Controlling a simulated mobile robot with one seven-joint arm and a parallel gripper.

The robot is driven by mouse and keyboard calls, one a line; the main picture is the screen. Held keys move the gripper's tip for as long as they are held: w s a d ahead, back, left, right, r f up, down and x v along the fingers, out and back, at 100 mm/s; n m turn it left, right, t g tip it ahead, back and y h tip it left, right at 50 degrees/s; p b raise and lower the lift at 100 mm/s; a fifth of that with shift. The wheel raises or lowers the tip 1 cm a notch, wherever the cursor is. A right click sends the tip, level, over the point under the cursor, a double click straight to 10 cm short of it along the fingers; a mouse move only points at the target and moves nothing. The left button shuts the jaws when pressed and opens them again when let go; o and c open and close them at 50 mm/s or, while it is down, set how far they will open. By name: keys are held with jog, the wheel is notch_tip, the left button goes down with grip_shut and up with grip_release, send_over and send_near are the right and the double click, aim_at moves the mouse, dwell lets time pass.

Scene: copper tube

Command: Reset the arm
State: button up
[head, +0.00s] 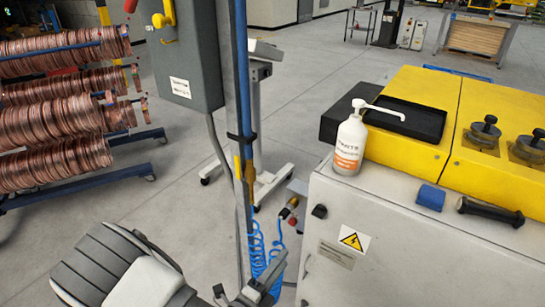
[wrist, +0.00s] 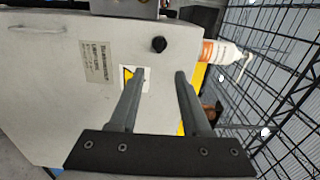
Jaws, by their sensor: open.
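My gripper (head: 252,284) is at the bottom centre of the head view, in front of the white cabinet. In the wrist view its two fingers (wrist: 160,74) are spread apart with nothing between them, and they point towards the cabinet front. The arm's grey and white links show at the lower left of the head view.
The white cabinet (head: 395,252) with yellow covers stands at the right. A pump bottle (head: 350,142) stands on its corner beside a black tray (head: 408,117). A blue coiled hose (head: 257,250) hangs by a post near my gripper. Copper coils (head: 60,108) hang on a rack at left.

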jog(key=s+d+r+m+g+y, duration=0.1)
jog(key=s+d+r+m+g, duration=0.2)
jog(key=d+r+m+g, duration=0.7)
jog(key=s+d+r+m+g, duration=0.2)
jog(key=s+r+m+g, duration=0.2)
jog(key=m, duration=1.3)
jog(key=s+r+m+t+y, duration=0.2)
jog(key=r+m+y, duration=0.2)
jog(key=r+m, duration=0.3)
jog(key=s+r+m+t+y, duration=0.3)
jog(key=r+m+y, duration=0.2)
jog(key=m, duration=0.8)
notch_tip(320, 180, up, 2)
jog(key=shift+s+a+r+y, duration=0.15)
jog(key=shift+s+a+y, duration=0.15)
jog(key=shift+a, duration=0.1)
